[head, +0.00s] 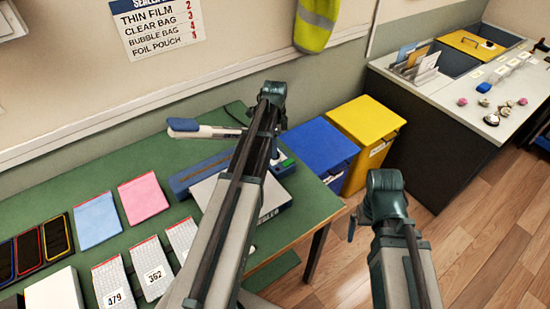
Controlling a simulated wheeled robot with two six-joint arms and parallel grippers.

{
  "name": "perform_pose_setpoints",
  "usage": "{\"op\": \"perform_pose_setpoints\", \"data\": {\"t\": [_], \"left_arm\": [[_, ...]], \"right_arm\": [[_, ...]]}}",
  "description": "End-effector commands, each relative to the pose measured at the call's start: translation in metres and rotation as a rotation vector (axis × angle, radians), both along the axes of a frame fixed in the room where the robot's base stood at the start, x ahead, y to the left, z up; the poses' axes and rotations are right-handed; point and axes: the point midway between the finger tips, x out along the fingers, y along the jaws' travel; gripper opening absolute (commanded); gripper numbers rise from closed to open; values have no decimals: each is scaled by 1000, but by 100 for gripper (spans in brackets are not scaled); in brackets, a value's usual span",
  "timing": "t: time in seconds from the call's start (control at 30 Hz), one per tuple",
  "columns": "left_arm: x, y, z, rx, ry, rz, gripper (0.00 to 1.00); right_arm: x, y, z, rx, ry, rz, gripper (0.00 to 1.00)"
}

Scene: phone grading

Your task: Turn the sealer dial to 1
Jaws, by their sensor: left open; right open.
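The sealer stands on the green table (130,178), with a long blue body (200,174), a raised pale lever with a blue grip (184,125) and a white front (275,201) with partly visible lettering. My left arm crosses in front of it and hides its middle. I cannot make out the dial or its setting. My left gripper (270,112) is open at the far end of that arm, in front of the sealer's right part in the picture; contact cannot be told. My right gripper (384,192) is open over the floor, right of the table, apart from the sealer.
A wall chart (156,25) lists bag types with red numbers. Phones (57,238), blue (97,220) and pink (143,197) pouches and numbered bubble bags (153,270) lie at left. Blue (318,150) and yellow (366,118) bins stand beyond the table. Wooden floor is clear at right.

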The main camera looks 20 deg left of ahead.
Motion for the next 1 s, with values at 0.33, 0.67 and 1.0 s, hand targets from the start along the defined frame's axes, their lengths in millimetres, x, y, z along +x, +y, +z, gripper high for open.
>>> {"op": "perform_pose_setpoints", "data": {"t": [0.33, 0.67, 1.0], "left_arm": [[0, 0, -31, 0, 0, 0, 72], [0, 0, -30, 0, 0, 0, 56], [0, 0, -30, 0, 0, 0, 0]], "right_arm": [[0, 0, -31, 0, 0, 0, 100], [0, 0, -30, 0, 0, 0, 100], [0, 0, -30, 0, 0, 0, 100]]}}
